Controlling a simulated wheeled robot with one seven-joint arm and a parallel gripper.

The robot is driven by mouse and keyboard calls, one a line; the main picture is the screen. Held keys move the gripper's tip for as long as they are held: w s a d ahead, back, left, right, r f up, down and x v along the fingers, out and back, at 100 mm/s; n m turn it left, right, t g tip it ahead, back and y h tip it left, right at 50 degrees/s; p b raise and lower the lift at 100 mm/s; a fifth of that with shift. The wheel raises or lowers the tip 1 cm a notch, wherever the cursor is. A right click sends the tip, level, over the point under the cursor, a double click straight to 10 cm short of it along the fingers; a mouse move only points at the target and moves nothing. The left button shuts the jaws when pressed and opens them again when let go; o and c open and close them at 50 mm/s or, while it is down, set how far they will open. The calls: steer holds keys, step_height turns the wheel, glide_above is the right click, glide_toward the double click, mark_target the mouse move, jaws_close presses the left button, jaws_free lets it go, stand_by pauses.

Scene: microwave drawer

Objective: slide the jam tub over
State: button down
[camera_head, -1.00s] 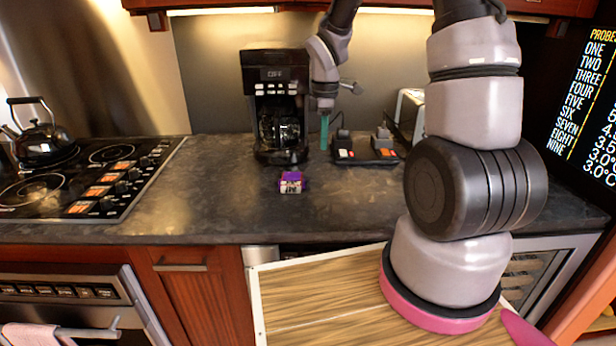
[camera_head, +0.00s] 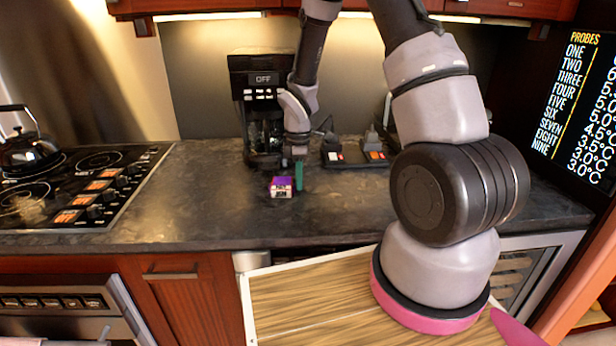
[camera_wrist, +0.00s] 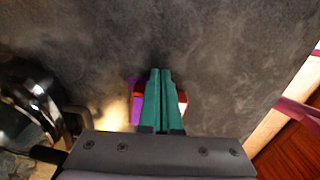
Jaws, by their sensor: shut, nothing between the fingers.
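The jam tub (camera_head: 281,187) is a small purple and white box on the dark counter, in front of the coffee maker. In the wrist view the tub (camera_wrist: 136,101) shows purple on the left and red and white on the right, its middle hidden behind my fingers. My gripper (camera_head: 299,177) points down just to the right of the tub in the head view. Its green fingers (camera_wrist: 161,75) are pressed together with nothing between them. I cannot tell whether they touch the tub.
The coffee maker (camera_head: 258,110) stands behind the tub, and a dark tray with small items (camera_head: 345,156) is behind and to the right. The stove (camera_head: 70,185) is at the left. The counter (camera_head: 190,205) left of the tub is clear.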

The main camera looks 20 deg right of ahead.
mark_target(245, 194)
steer(key=shift+a, duration=0.3)
steer(key=a, duration=0.5)
steer(key=w+a, duration=0.1)
steer(key=a, duration=0.4)
steer(key=w+a, duration=0.1)
steer(key=a, duration=0.4)
steer(key=shift+w+a, duration=0.2)
steer(key=shift+w, duration=0.05)
